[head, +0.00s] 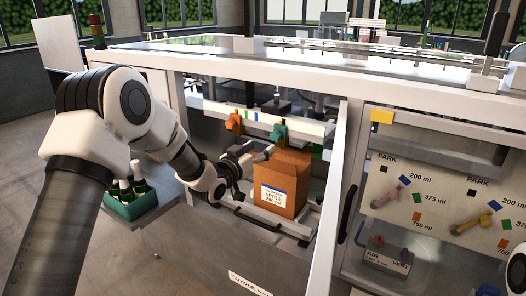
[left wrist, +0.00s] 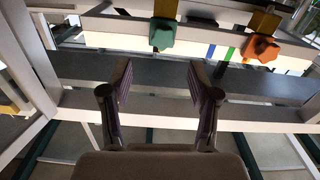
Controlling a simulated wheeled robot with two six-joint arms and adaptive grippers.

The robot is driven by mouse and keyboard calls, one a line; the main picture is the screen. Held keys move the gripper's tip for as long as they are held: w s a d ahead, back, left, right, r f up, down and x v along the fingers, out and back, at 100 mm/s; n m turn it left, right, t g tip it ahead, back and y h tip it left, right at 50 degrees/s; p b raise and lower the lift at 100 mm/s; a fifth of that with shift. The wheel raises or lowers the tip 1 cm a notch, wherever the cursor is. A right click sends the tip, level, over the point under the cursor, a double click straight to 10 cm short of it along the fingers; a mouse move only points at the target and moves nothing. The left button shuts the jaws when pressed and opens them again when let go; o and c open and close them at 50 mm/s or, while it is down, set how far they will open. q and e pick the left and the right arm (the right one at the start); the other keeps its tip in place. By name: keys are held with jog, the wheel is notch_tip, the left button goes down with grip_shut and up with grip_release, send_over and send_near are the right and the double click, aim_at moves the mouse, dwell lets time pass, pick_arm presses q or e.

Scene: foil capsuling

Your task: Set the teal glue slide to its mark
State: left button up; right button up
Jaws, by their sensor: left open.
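The teal glue slide (head: 279,131) is a faceted knob on a pale rail (head: 300,124) inside the machine, above the cardboard carton. The left wrist view shows the teal slide (left wrist: 163,35) straight beyond the fingertips, apart from them. An orange slide (head: 233,122) sits on the same rail; it also shows in the left wrist view (left wrist: 262,48). Between the two slides the rail carries small coloured marks, including a green one (left wrist: 231,53) and a blue one (left wrist: 211,51). My left gripper (head: 240,158) is open and empty, below the rail and left of the carton. My right gripper is not in view.
The carton (head: 285,188) stands close beside my left gripper, inside the machine opening. A white frame post (head: 338,190) bounds the opening on the right. A panel (head: 440,190) with PARK and bottle-size marks is further right. A green crate of bottles (head: 133,203) is at left.

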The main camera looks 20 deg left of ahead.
aim_at(276, 137)
pick_arm(q)
jog(key=w+m, duration=0.1)
jog(key=w, duration=0.2)
jog(key=w+d+m+p, duration=0.1)
jog(key=w+m, duration=0.1)
jog(key=w, duration=0.1)
jog(key=w+m+p, duration=0.1)
jog(key=w, duration=0.3)
jog(key=shift+d, duration=0.25)
jog(key=shift+w+f, duration=0.1)
jog(key=shift+w, duration=0.2)
jog(key=shift+s, duration=0.25)
grip_shut()
jog(key=shift+d+f+b, duration=0.1)
jog(key=shift+d+b, duration=0.1)
jog(key=shift+b, duration=0.6)
jog(key=shift+d+r, duration=0.15)
jog(key=shift+r, duration=0.15)
jog(key=shift+c, duration=1.3)
grip_release()
jog(key=shift+o, duration=1.3)
jog(key=shift+w+d+f, duration=0.1)
jog(key=shift+f, duration=0.05)
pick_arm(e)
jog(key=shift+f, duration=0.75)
